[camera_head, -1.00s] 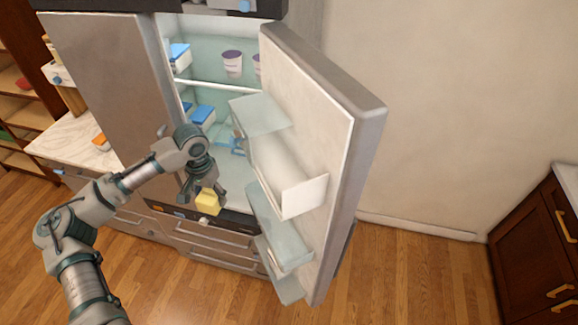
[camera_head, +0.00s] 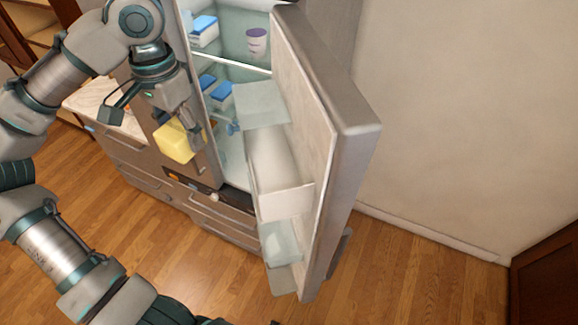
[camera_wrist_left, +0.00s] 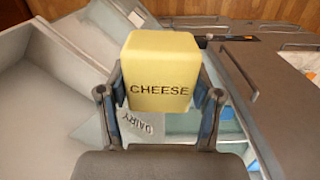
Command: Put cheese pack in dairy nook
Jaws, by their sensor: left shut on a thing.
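The yellow cheese pack (camera_head: 175,142) is held by my left gripper (camera_head: 163,128), in front of the open fridge. In the left wrist view the cheese pack (camera_wrist_left: 160,75), printed CHEESE, sits between the two fingers of the left gripper (camera_wrist_left: 160,95). Behind and below it, a pale surface with a DAIRY label (camera_wrist_left: 140,124) shows, partly hidden by the pack and gripper. I cannot tell from the head view which bin carries this label. My right gripper is not in view.
The fridge door (camera_head: 345,140) stands open to the right, with clear bins (camera_head: 262,105) on its inner side. Blue-lidded tubs (camera_head: 221,93) and a purple-lidded cup (camera_head: 257,40) stand on the fridge shelves. A counter (camera_head: 90,97) is at the left.

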